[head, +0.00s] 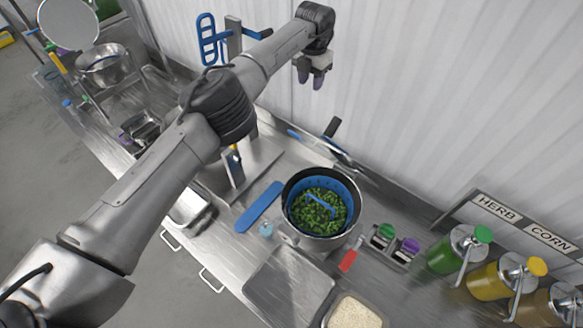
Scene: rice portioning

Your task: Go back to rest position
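My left arm reaches from the lower left up to the top middle of the head view. My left gripper (311,79) hangs in the air in front of the white wall, above and behind the counter. Its two dark fingertips point down with a small gap between them, and nothing shows between them. It touches nothing that I can see. My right gripper is not in view.
A pot (287,193) with a blue inner basket holds chopped greens. A blue bar (259,207) lies left of it. A steel tray (289,287), a rice container (354,313) and dispenser bottles (441,258) stand nearby. A blue-handled rack (209,38) is beside my forearm.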

